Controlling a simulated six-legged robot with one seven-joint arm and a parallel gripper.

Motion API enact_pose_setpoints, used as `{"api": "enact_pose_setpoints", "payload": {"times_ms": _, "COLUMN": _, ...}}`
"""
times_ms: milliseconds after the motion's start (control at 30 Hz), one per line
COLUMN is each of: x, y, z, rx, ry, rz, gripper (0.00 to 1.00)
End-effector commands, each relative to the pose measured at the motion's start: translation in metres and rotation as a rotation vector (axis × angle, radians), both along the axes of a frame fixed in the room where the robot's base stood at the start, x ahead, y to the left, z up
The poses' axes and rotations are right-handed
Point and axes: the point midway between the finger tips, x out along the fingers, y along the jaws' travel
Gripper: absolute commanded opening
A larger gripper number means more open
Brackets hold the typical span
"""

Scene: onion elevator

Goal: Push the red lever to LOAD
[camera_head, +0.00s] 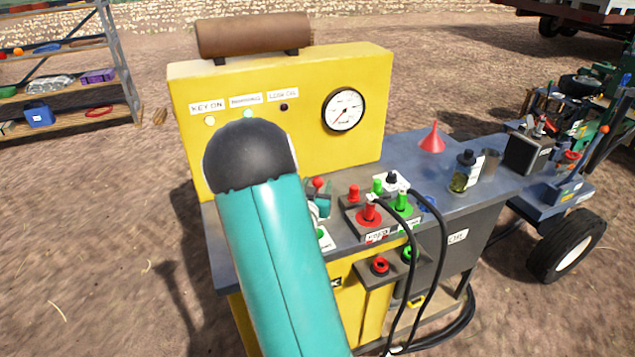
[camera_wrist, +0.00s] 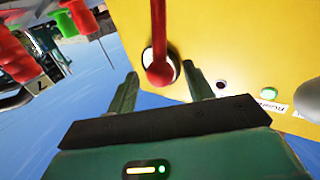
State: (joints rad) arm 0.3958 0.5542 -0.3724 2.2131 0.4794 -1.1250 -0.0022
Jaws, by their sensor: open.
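The red lever has a round red knob (camera_head: 318,183) that shows just right of my arm in the head view. In the wrist view the red lever (camera_wrist: 159,62) is a straight rod ending in a ball. My gripper (camera_wrist: 161,84) is open, with one finger on each side of the lever in that picture and the ball between and just beyond the tips. I cannot tell whether a finger touches it. Part of my gripper (camera_head: 319,205) shows by the knob in the head view. A white and green plate (camera_head: 325,238) is partly hidden; no LOAD mark is readable.
The yellow panel (camera_head: 245,160) with a gauge (camera_head: 343,109) and indicator lights stands behind. Right of the lever are red and green connectors (camera_head: 370,211) with black cables (camera_head: 443,230). A red funnel (camera_head: 432,138) and a bottle (camera_head: 463,172) stand farther right on the grey bench.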

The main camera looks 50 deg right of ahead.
Motion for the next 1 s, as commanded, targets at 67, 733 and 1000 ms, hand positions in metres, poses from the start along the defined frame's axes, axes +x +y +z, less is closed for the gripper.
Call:
{"api": "enact_pose_setpoints", "payload": {"times_ms": 67, "x": 0.005, "y": -0.009, "z": -0.001, "rx": 0.0, "ry": 0.001, "rz": 0.001, "gripper": 0.52}}
{"api": "enact_pose_setpoints", "payload": {"times_ms": 733, "x": 0.01, "y": -0.019, "z": 0.0, "rx": 0.001, "ry": 0.0, "rz": 0.002, "gripper": 0.02}}
{"api": "enact_pose_setpoints", "payload": {"times_ms": 1000, "x": 0.011, "y": -0.02, "z": 0.001, "rx": 0.005, "ry": 0.01, "rz": 0.002, "gripper": 0.0}}
